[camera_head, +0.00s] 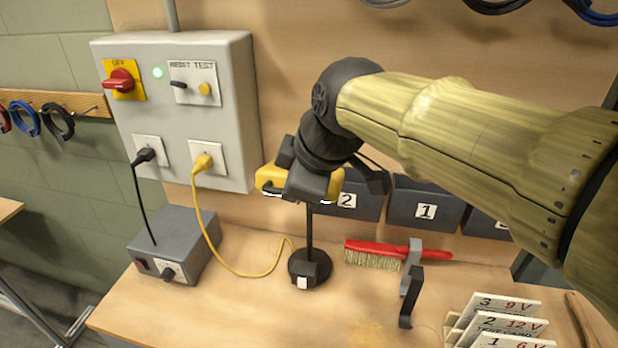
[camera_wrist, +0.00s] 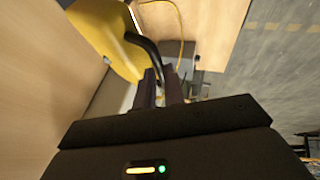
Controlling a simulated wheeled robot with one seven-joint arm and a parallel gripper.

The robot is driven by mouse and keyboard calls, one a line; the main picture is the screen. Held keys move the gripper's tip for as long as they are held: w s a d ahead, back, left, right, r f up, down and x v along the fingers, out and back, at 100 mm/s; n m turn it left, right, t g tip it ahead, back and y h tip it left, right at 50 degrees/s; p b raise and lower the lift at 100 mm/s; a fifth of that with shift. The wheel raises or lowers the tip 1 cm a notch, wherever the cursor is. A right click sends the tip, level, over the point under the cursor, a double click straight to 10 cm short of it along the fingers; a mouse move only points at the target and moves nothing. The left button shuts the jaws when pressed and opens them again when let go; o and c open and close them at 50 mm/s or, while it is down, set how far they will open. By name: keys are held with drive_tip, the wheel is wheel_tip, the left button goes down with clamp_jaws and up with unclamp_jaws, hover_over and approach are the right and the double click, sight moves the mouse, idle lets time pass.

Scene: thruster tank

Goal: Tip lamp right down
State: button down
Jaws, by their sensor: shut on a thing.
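The desk lamp stands upright on the bench, with a round black base (camera_head: 296,266), a thin black stem (camera_head: 309,232) and a yellow head (camera_head: 268,177). My gripper covers much of the head in the head view. In the wrist view the yellow head (camera_wrist: 108,38) is large at the upper left, with a curved black neck (camera_wrist: 146,50) running down from it. My gripper (camera_wrist: 163,80) is shut on the lamp at or near this neck; its fingers hide the exact contact.
A grey switch box (camera_head: 225,110) is on the wall at left, its yellow cable (camera_head: 225,264) trailing across the bench. A grey power unit (camera_head: 180,245) stands left of the lamp. A red brush (camera_head: 375,251) and a dark bracket (camera_head: 411,297) lie right. Numbered bins (camera_head: 420,208) stand behind.

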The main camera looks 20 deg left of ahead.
drive_tip(key=shift+s+f, duration=0.35)
drive_tip(key=shift+f, duration=0.25)
drive_tip(key=c, duration=1.5)
unclamp_jaws()
drive_tip(key=shift+s+r, duration=0.1)
drive_tip(key=shift+s, duration=0.05)
drive_tip(key=shift+r, duration=0.1)
drive_tip(key=shift+d+r, duration=0.1)
drive_tip(key=shift+r, duration=0.05)
drive_tip(key=v, duration=1.7)
drive_tip(key=shift+w+p, duration=0.2)
drive_tip(key=shift+p, duration=0.25)
